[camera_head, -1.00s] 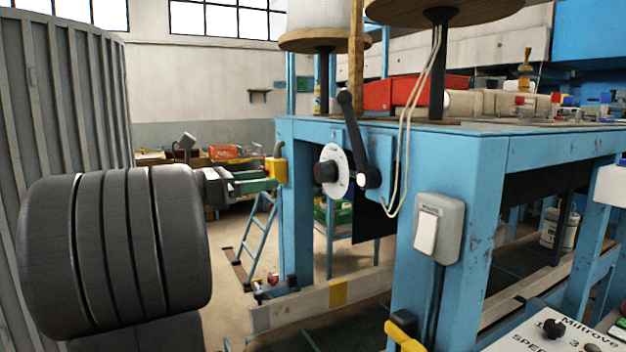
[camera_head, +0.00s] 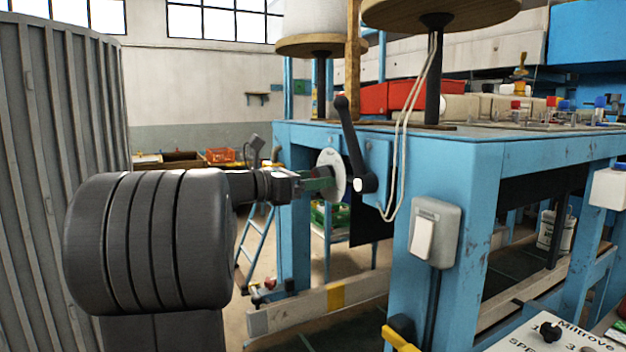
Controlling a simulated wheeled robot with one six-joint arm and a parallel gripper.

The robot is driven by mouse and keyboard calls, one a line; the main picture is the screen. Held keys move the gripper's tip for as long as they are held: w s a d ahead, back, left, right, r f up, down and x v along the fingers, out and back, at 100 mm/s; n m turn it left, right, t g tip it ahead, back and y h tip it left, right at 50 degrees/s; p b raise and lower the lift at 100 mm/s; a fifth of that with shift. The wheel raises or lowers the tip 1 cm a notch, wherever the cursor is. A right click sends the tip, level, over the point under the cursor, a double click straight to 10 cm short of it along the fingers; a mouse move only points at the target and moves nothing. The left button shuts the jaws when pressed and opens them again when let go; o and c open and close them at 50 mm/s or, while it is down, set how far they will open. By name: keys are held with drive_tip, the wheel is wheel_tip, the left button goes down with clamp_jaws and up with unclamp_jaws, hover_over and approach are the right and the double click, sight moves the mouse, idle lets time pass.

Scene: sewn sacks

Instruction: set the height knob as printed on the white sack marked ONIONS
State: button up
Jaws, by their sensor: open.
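A round white dial (camera_head: 336,166) stands on the left end of the blue machine frame, seen at a slant. Its dark centre knob is now hidden behind my gripper. The marks on the dial are too small to read. My gripper (camera_head: 318,184), with greenish fingers, is open, its fingertips at the dial's face. I cannot tell whether the fingers are around the knob or touching it. No sack with the word ONIONS can be read in this view.
A black crank handle (camera_head: 353,145) stands just right of the dial. White cords (camera_head: 405,120) hang beside it. A grey switch box (camera_head: 435,232) is on the front post. A white panel with a speed knob (camera_head: 550,332) lies at lower right. A ribbed grey wall (camera_head: 60,130) is at left.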

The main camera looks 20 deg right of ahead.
drive_tip(key=c, duration=1)
drive_tip(key=shift+o, duration=0.2)
drive_tip(key=m+b, duration=1.2)
drive_tip(key=m, duration=0.7)
drive_tip(key=shift+w+m+b, duration=0.1)
drive_tip(key=shift+m+b, duration=0.2)
drive_tip(key=shift+r, duration=0.1)
